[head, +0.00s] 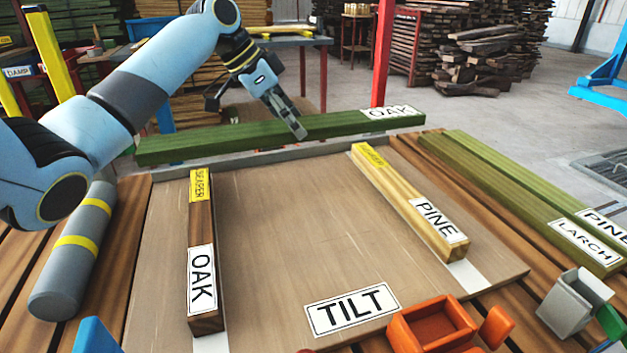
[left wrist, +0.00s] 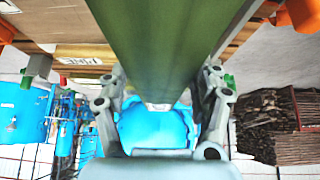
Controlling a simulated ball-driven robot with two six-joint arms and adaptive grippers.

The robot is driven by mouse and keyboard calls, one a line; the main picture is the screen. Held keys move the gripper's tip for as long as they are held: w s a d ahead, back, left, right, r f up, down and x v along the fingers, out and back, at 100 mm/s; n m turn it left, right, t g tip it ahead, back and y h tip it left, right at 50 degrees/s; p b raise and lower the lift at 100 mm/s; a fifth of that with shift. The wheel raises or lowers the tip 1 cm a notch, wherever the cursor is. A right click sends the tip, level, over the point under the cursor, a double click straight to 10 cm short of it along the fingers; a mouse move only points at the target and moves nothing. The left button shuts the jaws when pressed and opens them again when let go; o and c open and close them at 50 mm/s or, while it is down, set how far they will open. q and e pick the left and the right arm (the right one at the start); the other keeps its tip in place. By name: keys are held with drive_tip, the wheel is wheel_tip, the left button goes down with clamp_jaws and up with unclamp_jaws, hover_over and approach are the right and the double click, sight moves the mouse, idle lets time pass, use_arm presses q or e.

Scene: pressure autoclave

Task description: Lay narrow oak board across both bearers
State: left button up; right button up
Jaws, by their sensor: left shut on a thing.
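The narrow oak board (head: 230,143) is long and green, with an OAK label near its right end. My left gripper (head: 297,130) is shut on it near its middle, at the far edge of the brown TILT plate (head: 270,230). In the left wrist view the board (left wrist: 155,45) runs between both fingers (left wrist: 160,100). Two bearers lie on the plate, roughly parallel: a dark one labelled OAK (head: 202,235) at left and a pale one labelled PINE (head: 405,200) at right. The board is beyond their far ends; its height is hard to tell. My right gripper is out of view.
Green boards labelled PINE and LARCH (head: 520,190) lie at the right. A grey cylinder with yellow bands (head: 72,265) lies at the left. An orange box (head: 430,325) and a grey box (head: 575,300) stand at the front right. The plate between the bearers is clear.

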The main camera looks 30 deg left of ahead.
sight(264, 127)
use_arm(q)
wheel_tip(264, 127, down, 4)
drive_tip(key=shift+b, duration=0.4)
wheel_tip(264, 127, down, 5)
drive_tip(key=shift+r+b, duration=0.1)
drive_tip(key=shift+b, duration=0.5)
drive_tip(key=o, duration=1.7)
drive_tip(key=shift+s, duration=0.1)
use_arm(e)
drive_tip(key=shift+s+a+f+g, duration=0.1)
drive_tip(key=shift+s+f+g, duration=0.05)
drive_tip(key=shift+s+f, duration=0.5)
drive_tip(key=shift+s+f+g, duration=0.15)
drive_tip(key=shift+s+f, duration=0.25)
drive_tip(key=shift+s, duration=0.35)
use_arm(q)
drive_tip(key=p+v, duration=0.3)
drive_tip(key=v, duration=0.8)
drive_tip(key=shift+s+a+r, duration=0.15)
drive_tip(key=shift+r, duration=0.3)
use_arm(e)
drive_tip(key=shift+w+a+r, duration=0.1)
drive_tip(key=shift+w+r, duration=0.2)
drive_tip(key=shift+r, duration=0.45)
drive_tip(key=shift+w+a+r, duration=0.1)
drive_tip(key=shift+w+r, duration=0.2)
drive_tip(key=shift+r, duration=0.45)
